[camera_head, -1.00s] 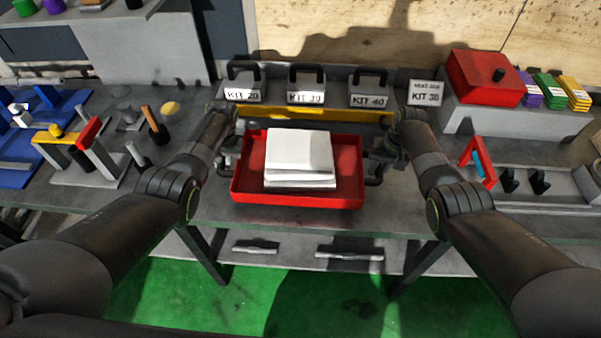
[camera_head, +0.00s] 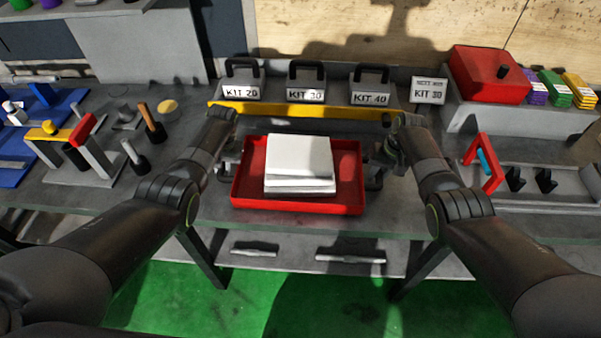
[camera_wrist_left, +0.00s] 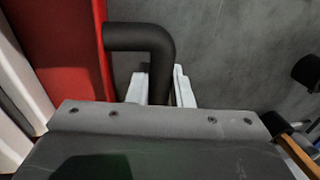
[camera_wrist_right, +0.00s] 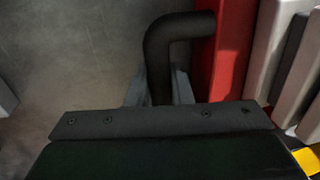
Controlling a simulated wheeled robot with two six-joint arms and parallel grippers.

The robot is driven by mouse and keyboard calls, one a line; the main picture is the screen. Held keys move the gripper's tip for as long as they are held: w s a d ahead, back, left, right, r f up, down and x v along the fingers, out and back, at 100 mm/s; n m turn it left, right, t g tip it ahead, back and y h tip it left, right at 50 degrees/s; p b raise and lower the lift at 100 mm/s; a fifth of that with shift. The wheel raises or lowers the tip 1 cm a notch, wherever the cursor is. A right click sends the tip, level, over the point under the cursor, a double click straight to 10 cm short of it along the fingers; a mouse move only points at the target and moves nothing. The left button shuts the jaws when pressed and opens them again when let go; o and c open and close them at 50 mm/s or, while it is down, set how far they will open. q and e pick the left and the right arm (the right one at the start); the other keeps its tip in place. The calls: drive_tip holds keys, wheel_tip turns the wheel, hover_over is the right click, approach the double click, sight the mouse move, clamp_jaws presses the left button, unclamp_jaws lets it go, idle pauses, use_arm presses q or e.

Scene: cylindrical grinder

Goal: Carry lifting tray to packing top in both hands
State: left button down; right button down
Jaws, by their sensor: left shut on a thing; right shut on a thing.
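The lifting tray is a red shallow tray (camera_head: 249,196) in the middle of the head view, level, with a stack of white slabs (camera_head: 299,158) in it. It is over the grey bench top (camera_head: 400,222); I cannot tell whether it touches. My left gripper (camera_head: 228,165) is shut on the black handle at the tray's left side; that handle (camera_wrist_left: 150,38) shows between the fingers in the left wrist view. My right gripper (camera_head: 378,163) is shut on the right handle (camera_wrist_right: 165,45), seen in the right wrist view. Which surface is the packing top is not clear.
A yellow bar (camera_head: 300,112) runs behind the tray, with black-handled holders labelled KIT 20 (camera_head: 241,94), KIT 30 (camera_head: 306,95) and KIT 40 (camera_head: 370,98) behind it. Tools on stands are at left. A red box (camera_head: 485,75) and a red clamp-like frame (camera_head: 484,162) are at right.

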use_arm(q)
drive_tip(key=shift+w+f+b, duration=0.15)
drive_tip(key=shift+b, duration=0.15)
use_arm(e)
drive_tip(key=shift+w+f, duration=0.15)
use_arm(q)
drive_tip(key=c, duration=1.6)
unclamp_jaws()
drive_tip(key=shift+s+f, duration=0.1)
drive_tip(key=shift+s, duration=0.1)
use_arm(e)
drive_tip(key=c, duration=1.6)
unclamp_jaws()
drive_tip(key=shift+s+f, duration=0.1)
drive_tip(key=shift+s, duration=0.1)
use_arm(q)
drive_tip(key=shift+o, duration=1.3)
drive_tip(key=shift+s, duration=0.15)
use_arm(e)
drive_tip(key=shift+o, duration=1.3)
drive_tip(key=shift+s, duration=0.15)
use_arm(q)
drive_tip(key=shift+o, duration=0.2)
drive_tip(key=shift+s+r, duration=0.1)
drive_tip(key=shift+r, duration=0.1)
use_arm(e)
drive_tip(key=shift+o, duration=0.2)
drive_tip(key=shift+s+r, duration=0.1)
drive_tip(key=shift+r, duration=0.1)
drive_tip(key=shift+f, duration=0.1)
